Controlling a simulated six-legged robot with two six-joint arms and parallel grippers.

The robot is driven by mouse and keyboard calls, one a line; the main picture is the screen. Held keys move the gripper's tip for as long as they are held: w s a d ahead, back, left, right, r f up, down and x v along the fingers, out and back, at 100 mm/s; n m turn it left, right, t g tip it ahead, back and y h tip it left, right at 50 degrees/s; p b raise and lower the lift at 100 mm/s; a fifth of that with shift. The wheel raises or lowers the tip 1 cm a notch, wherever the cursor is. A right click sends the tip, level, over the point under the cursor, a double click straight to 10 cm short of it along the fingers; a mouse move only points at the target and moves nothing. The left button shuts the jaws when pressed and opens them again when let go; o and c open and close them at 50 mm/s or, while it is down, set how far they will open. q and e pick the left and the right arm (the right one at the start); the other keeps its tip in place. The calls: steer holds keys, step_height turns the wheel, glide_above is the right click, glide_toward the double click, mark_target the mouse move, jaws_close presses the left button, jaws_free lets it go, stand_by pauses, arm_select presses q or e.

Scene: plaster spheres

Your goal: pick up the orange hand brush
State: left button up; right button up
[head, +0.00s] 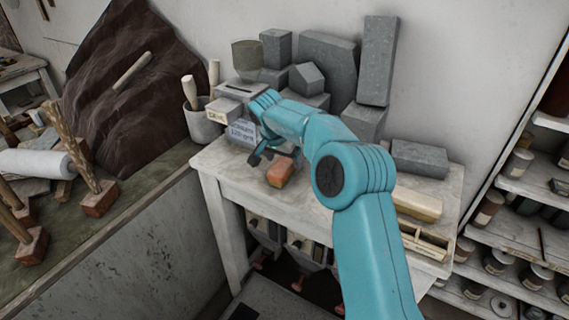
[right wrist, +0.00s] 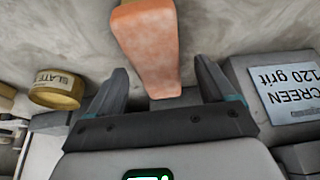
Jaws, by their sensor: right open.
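The orange hand brush (head: 281,171) lies on the white worktable (head: 222,165), near its front left part; my right gripper partly hides it. In the right wrist view the orange piece (right wrist: 148,40) runs down from the top edge, and its lower end lies between the fingers. My right gripper (head: 274,157) is open and empty, with its fingers apart on both sides of that end in the right wrist view (right wrist: 159,66). I cannot tell whether a finger touches it. My left gripper is not in view.
A box labelled 120 grit (right wrist: 268,85) stands close beside the right finger. A round tin labelled slate (right wrist: 57,90) is at left. Several grey stone blocks (head: 328,62) crowd the table's back. A tan block (head: 418,204) and a wooden tray (head: 427,246) lie at right.

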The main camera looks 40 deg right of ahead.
steer(key=shift+w+d+f, duration=0.15)
steer(key=shift+d+f, duration=0.15)
steer(key=shift+f, duration=0.35)
steer(key=shift+d+f, duration=0.2)
steer(key=shift+f, duration=0.05)
steer(key=shift+s, duration=0.25)
steer(key=shift+a, duration=0.1)
steer(key=shift+c, duration=0.7)
steer(key=shift+w+f, duration=0.1)
steer(key=shift+w, duration=0.1)
steer(key=c, duration=1)
steer(key=shift+s, duration=0.15)
steer(key=shift+w+r, duration=0.2)
steer(key=shift+r, duration=0.3)
step_height(320, 180, up, 8)
steer(key=shift+s+r, duration=0.1)
steer(key=shift+r, duration=0.1)
step_height(320, 180, up, 10)
steer(key=p, duration=0.6)
glide_above(285, 160)
steer(key=shift+s+r, duration=0.1)
steer(key=shift+r, duration=0.3)
